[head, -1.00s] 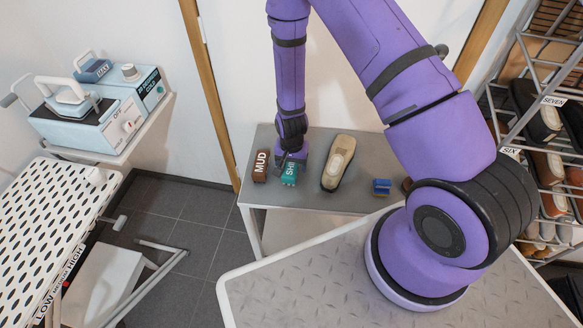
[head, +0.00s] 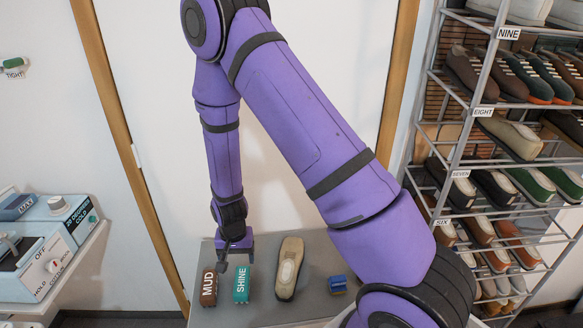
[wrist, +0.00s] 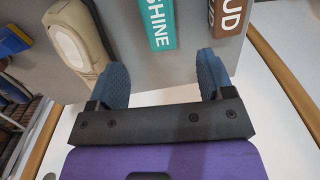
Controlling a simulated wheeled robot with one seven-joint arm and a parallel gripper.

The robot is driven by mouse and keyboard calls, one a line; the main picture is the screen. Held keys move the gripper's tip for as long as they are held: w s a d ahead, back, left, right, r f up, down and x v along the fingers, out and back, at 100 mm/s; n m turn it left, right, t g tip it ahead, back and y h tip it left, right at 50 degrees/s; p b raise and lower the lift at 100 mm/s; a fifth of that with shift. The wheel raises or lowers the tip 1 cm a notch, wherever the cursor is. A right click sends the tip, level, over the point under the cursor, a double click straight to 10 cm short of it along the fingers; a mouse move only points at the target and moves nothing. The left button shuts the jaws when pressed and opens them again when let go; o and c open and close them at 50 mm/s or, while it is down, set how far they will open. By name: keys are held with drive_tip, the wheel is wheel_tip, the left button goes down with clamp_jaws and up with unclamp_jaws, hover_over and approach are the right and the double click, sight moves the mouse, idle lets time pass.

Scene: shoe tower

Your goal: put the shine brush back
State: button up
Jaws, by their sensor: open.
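The teal shine brush (head: 241,284), lettered SHINE, lies on the grey bench between the brown MUD brush and a tan shoe. It also shows in the wrist view (wrist: 160,22), just beyond the fingertips and between their lines. My gripper (head: 236,262) is above and behind the brush in the head view. In the wrist view my gripper (wrist: 162,80) has its two blue fingers spread wide with nothing between them. The brush is apart from the fingers.
The brown MUD brush (head: 208,287) lies close at the left. The tan shoe (head: 289,268) and a blue and yellow block (head: 337,284) lie to the right on the grey bench (head: 312,262). A shoe rack (head: 470,110) stands at the right, and a machine (head: 35,260) at the left.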

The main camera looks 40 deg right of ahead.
drive_tip(key=s+d+r+n+t+y, duration=0.1)
drive_tip(key=s+r+n, duration=0.1)
drive_tip(key=r, duration=1.2)
drive_tip(key=s+d+r+n+t, duration=0.1)
drive_tip(key=d+r, duration=0.1)
drive_tip(key=r, duration=1.1)
drive_tip(key=s+d+r+n+t+h, duration=0.1)
drive_tip(key=s+d+r+n+t, duration=0.2)
drive_tip(key=s+r, duration=1.3)
drive_tip(key=s+d, duration=0.1)
drive_tip(key=s, duration=0.3)
drive_tip(key=shift+r+n, duration=0.3)
drive_tip(key=shift+r, duration=0.05)
